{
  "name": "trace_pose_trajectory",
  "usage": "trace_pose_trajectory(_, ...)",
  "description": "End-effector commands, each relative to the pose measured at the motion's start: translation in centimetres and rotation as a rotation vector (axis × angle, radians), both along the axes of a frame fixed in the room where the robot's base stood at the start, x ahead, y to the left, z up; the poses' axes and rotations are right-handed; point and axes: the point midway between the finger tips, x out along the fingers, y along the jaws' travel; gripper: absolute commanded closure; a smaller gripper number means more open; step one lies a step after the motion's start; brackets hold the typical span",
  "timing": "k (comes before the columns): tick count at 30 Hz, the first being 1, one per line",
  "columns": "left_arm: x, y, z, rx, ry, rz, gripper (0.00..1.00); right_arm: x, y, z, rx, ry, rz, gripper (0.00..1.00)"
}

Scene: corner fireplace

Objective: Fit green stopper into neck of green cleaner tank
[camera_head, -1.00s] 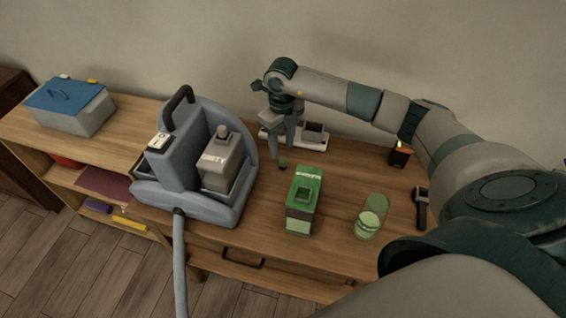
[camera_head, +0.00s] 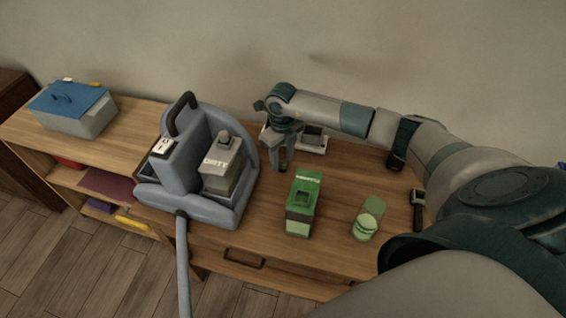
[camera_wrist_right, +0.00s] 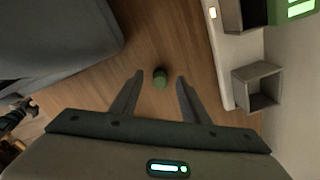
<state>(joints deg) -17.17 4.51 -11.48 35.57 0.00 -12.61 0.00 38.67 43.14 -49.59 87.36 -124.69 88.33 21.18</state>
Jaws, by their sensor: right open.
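The green cleaner tank (camera_head: 299,223) stands upright on the wooden cabinet top, with a dark square neck opening in its top. The small dark green stopper (camera_wrist_right: 160,78) stands on the wood behind the tank, slightly left of it. My right gripper (camera_head: 282,168) points down at the stopper; its two fingers (camera_wrist_right: 157,88) are open, one on either side of it in the wrist view. No contact with the stopper shows. In the head view the fingers partly hide the stopper. My left gripper is in neither view.
A grey-blue cleaning machine (camera_head: 181,174) with a "DIRTY" tank (camera_head: 220,170) stands left of the gripper. A white-based holder (camera_head: 314,142) is close behind. Bare wood surrounds the stopper.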

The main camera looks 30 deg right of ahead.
Motion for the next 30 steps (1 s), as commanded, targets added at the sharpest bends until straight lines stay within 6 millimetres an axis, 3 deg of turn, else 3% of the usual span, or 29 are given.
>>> trace_pose_trajectory(6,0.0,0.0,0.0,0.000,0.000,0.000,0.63,0.0,0.0,0.0,0.000,0.000,0.000,0.61)
trace_pose_trajectory(11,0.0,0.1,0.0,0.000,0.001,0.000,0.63,0.0,0.0,0.1,0.000,0.000,0.000,0.99)
trace_pose_trajectory(23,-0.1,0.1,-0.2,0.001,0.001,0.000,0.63,0.0,0.0,0.3,0.000,-0.001,0.000,1.00)
trace_pose_trajectory(30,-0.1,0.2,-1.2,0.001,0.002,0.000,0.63,0.1,-0.1,2.6,0.000,-0.004,0.001,1.00)
